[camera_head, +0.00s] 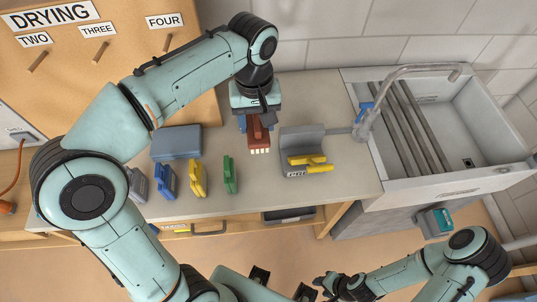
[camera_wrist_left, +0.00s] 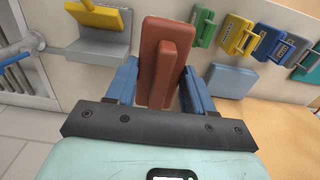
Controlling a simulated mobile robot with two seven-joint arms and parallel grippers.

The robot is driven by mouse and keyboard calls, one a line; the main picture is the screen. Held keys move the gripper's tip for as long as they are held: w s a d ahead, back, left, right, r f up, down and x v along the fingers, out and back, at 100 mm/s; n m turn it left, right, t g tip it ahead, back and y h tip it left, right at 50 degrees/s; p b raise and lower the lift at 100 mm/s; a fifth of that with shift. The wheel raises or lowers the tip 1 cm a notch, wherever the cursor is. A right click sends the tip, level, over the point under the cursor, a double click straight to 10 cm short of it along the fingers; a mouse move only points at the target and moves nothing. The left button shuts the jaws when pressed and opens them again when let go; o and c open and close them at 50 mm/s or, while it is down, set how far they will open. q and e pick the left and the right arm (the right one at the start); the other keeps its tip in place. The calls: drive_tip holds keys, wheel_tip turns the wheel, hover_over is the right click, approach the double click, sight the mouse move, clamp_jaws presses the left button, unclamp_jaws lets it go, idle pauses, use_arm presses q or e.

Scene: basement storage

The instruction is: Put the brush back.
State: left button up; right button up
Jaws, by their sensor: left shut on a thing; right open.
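My left gripper (camera_head: 258,110) is shut on a reddish-brown brush (camera_head: 258,134) with pale bristles, over the counter. In the left wrist view the brush (camera_wrist_left: 160,62) stands between the blue fingers of my left gripper (camera_wrist_left: 160,85). A drying board (camera_head: 120,50) with pegs labelled TWO, THREE and FOUR is at the upper left. The THREE peg (camera_head: 101,52) and FOUR peg (camera_head: 168,42) look bare. My right gripper (camera_head: 325,286) is open and low at the bottom, away from the counter.
A blue brush (camera_head: 168,181), a yellow brush (camera_head: 198,179) and a green brush (camera_head: 229,175) stand along the counter. A pale blue block (camera_head: 177,142) lies behind them. A grey holder (camera_head: 300,139) with a yellow piece (camera_head: 311,164) is right of the held brush. A sink (camera_head: 450,125) is at right.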

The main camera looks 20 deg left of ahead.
use_arm(q)
drive_tip(key=shift+s+f+b, duration=0.15)
drive_tip(key=shift+f+b, duration=1.35)
drive_tip(key=shift+f, duration=8.45)
use_arm(e)
drive_tip(key=shift+s+f, duration=0.55)
drive_tip(key=shift+f, duration=0.4)
drive_tip(key=shift+s+f, duration=0.55)
drive_tip(key=shift+f, duration=0.35)
use_arm(q)
drive_tip(key=shift+f, duration=0.15)
drive_tip(key=o, duration=1)
use_arm(e)
drive_tip(key=shift+f, duration=0.15)
use_arm(q)
drive_tip(key=shift+r, duration=0.3)
wheel_tip(320, 180, up, 12)
drive_tip(key=p, duration=0.1)
drive_tip(key=shift+p, duration=0.3)
use_arm(e)
drive_tip(key=shift+w+r, duration=0.25)
drive_tip(key=shift+r, duration=0.3)
drive_tip(key=shift+w+r, duration=0.25)
drive_tip(key=shift+r, duration=0.3)
